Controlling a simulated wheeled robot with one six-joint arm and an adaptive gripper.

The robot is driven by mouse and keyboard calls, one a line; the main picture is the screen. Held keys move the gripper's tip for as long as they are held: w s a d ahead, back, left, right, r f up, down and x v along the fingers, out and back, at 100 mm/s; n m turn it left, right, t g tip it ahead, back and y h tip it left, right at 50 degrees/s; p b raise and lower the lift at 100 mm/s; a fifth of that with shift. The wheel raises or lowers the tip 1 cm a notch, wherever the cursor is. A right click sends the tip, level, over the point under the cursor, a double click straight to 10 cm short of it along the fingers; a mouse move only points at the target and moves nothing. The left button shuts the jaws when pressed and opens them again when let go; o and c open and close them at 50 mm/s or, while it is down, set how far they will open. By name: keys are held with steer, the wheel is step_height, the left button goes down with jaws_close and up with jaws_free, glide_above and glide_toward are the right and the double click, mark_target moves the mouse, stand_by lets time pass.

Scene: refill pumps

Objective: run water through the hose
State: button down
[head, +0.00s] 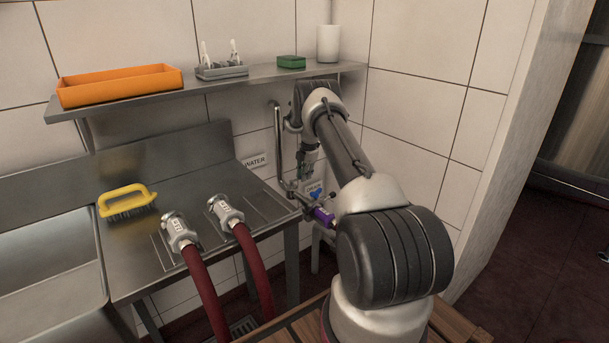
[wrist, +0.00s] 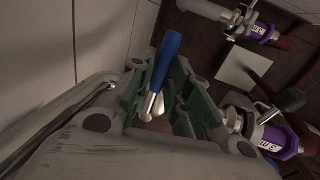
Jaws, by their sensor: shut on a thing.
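My gripper (head: 309,165) reaches down beside the wall pipe. In the wrist view its green-padded fingers (wrist: 167,95) are shut on a blue lever handle (wrist: 169,55) with a metal stem. Blue also shows below the gripper in the head view (head: 316,194). A coupling with a purple band (head: 323,217) sits close by, partly hidden by my arm. The wrist view shows a purple-banded coupling marked "3 m" (wrist: 277,140) at lower right and another (wrist: 262,33) at upper right. Two red hoses (head: 204,283) (head: 251,263) have metal ends lying on the drainboard. No water is visible.
The steel drainboard (head: 150,240) joins a sink (head: 45,260) at left. A yellow brush (head: 126,201) lies on it. A "WATER" label (head: 256,161) is on the wall. The shelf (head: 215,86) holds an orange tray (head: 120,85), green sponge (head: 291,62) and white cylinder (head: 328,43).

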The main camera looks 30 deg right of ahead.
steer(key=c, duration=1.3)
jaws_free()
steer(key=shift+c, duration=0.2)
steer(key=shift+r, duration=0.1)
step_height(320, 180, up, 7)
steer(key=s, duration=0.1)
steer(key=shift+s, duration=0.2)
steer(key=shift+d+r, duration=0.1)
